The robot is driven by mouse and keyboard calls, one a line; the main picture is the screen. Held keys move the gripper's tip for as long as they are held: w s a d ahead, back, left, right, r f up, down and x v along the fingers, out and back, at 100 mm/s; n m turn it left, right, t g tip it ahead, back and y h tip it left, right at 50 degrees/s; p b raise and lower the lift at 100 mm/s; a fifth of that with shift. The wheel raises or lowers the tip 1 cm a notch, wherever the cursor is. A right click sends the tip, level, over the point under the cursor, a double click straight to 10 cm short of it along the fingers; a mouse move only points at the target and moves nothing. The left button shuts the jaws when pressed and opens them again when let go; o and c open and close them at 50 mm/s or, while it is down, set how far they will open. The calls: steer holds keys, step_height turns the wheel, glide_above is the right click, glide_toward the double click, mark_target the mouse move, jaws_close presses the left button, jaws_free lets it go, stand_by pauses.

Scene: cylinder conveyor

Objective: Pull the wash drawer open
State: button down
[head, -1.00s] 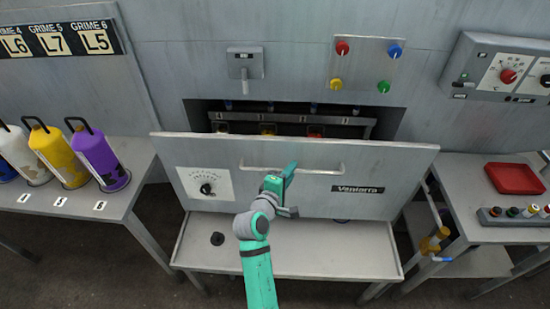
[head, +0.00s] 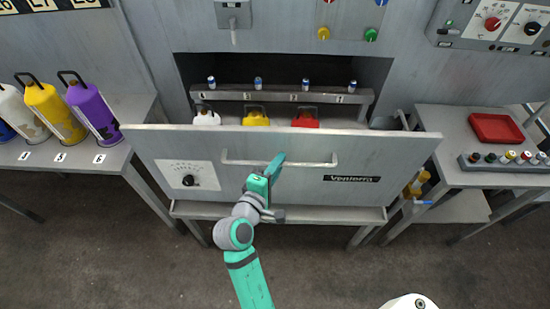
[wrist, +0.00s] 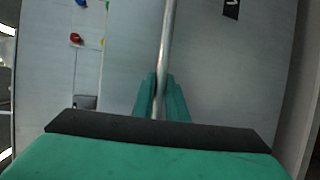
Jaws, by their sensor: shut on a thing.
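The wash drawer (head: 270,190) is a wide grey front with a dial at its left and a "Ventorra" label at its right. It stands out from the wall opening, and its inside shows over the top edge. My gripper (head: 277,165) is at the middle of its horizontal bar handle (head: 235,162). In the wrist view the teal fingers (wrist: 160,98) are shut on the bar (wrist: 166,45), one on each side of it. Inside the drawer are a white canister (head: 206,118), a yellow canister (head: 256,120) and a red canister (head: 305,121).
A left bench (head: 125,158) holds white, yellow and purple (head: 93,110) canisters. A right bench (head: 445,180) holds a red tray (head: 496,128) and a rack of small coloured caps (head: 500,160). A shelf (head: 300,211) lies below the drawer. The floor in front is clear.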

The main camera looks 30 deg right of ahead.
stand_by(0.3)
steer(key=c, duration=1.8)
jaws_free()
steer(key=shift+o, duration=0.2)
steer(key=v, duration=1.1)
